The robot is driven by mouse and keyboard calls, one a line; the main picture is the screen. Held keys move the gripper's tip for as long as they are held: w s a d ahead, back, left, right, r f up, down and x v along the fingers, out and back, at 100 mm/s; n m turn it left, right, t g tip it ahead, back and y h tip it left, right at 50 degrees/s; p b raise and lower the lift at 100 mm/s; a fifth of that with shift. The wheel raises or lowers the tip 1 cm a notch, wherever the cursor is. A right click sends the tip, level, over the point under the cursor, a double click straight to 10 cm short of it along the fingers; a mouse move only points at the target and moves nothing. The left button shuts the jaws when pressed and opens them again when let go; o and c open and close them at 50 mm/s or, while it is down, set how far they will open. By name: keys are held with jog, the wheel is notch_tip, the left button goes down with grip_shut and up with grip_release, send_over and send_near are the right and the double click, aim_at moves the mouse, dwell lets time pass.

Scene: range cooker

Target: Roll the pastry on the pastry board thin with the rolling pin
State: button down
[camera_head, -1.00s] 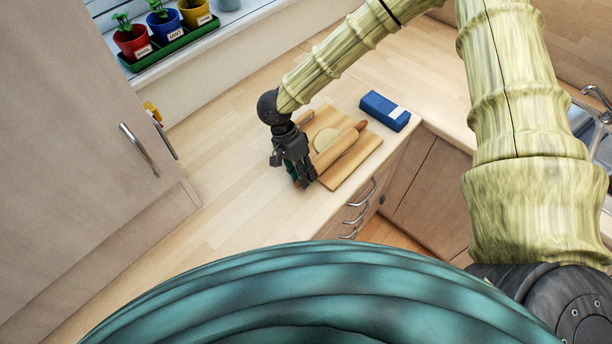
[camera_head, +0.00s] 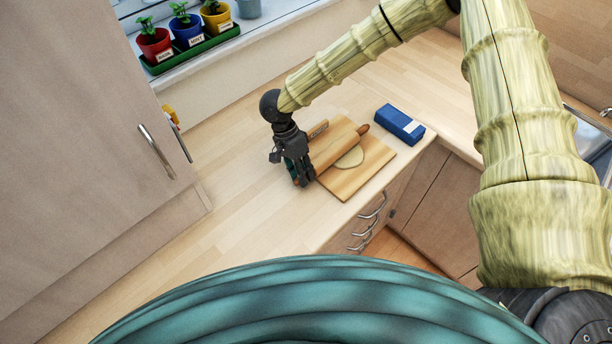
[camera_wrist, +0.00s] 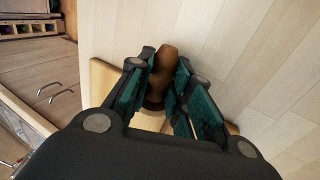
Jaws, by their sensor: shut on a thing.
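The wooden pastry board (camera_head: 375,168) lies on the counter near its front edge. The pale, flat pastry (camera_head: 351,158) lies on it, its far-left side partly covered by the rolling pin (camera_head: 334,147). The pin lies slantwise across the board, one brown handle (camera_head: 363,129) free at its far end. My gripper (camera_head: 301,180) points down at the near end of the pin, beside the board's left corner. In the wrist view, my gripper's fingers (camera_wrist: 165,95) are closed around the brown near handle (camera_wrist: 165,62). The pastry cannot be made out there.
A small wooden piece (camera_head: 318,128) sits by the board's far edge. A blue box (camera_head: 400,124) lies behind the board to the right. Potted plants in a green tray (camera_head: 192,50) stand on the windowsill. A tall cupboard (camera_head: 85,140) is at left. The counter left of the board is clear.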

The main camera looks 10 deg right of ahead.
jog(key=shift+w+a, duration=0.4)
jog(key=shift+w, duration=0.3)
jog(key=shift+w+a, duration=0.4)
jog(key=shift+w, duration=0.3)
jog(key=shift+s, duration=0.1)
